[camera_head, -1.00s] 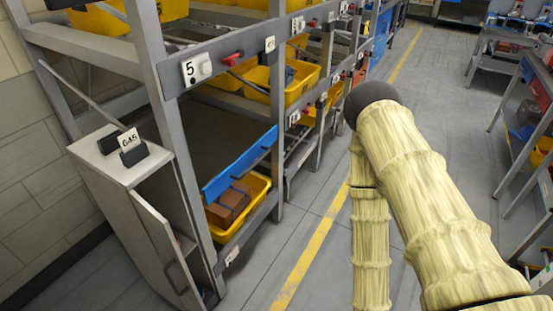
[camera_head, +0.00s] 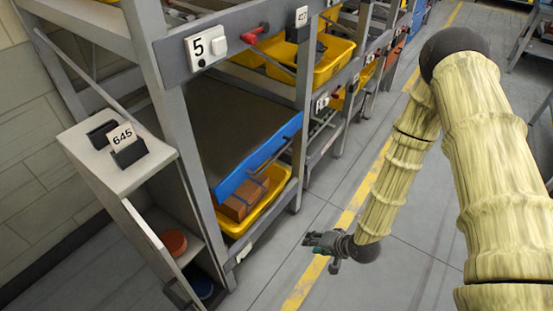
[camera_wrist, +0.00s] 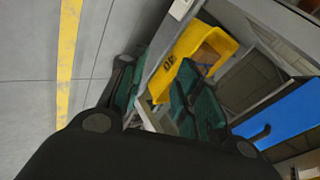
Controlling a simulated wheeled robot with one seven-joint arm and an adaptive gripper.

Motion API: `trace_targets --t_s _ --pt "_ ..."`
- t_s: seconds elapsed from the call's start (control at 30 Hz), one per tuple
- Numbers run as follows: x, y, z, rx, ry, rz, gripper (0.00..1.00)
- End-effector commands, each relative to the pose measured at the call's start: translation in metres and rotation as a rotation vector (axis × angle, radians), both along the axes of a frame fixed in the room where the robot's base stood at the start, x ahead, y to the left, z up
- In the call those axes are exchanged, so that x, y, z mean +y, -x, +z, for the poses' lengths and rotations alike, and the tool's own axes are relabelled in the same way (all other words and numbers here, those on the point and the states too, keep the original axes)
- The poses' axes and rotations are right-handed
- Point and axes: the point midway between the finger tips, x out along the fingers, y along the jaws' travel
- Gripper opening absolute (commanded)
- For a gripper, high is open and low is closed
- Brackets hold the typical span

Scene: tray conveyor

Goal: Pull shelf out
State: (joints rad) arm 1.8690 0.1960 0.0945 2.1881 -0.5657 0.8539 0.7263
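The shelf is a dark flat board with a blue front (camera_head: 240,176) in the lower bay of the grey rack. A dark bar handle (camera_head: 276,155) sits on that front. In the wrist view the blue front (camera_wrist: 287,112) is at the right, with its handle (camera_wrist: 256,134) at the front's left edge. My gripper (camera_head: 312,243) is over the floor to the right of the rack, apart from the handle. Its fingers look spread and empty in the wrist view (camera_wrist: 160,95).
A yellow bin (camera_head: 236,223) with a brown box (camera_head: 243,199) sits below the shelf. A grey cabinet (camera_head: 124,170) with its door open stands left. The rack post (camera_head: 303,110) rises beside the shelf. The floor (camera_head: 370,285) right of the rack is clear.

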Motion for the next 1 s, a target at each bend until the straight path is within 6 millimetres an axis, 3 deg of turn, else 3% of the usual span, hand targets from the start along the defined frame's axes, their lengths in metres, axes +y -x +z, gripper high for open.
trace_targets --t_s 0.03,0.2,0.3,0.4,0.63,1.0 --pt "0.007 -0.033 0.009 -0.044 -0.075 -0.024 0.33" --pt "0.027 -0.121 0.065 -0.138 -0.354 -0.068 0.33" --pt "0.033 -0.159 0.099 -0.167 -0.491 -0.065 0.33" --pt "0.037 -0.184 0.128 -0.178 -0.596 -0.051 0.33" --pt "0.039 -0.208 0.160 -0.174 -0.702 -0.026 0.33" --pt "0.073 -0.233 0.153 -0.172 -0.707 -0.023 0.33"
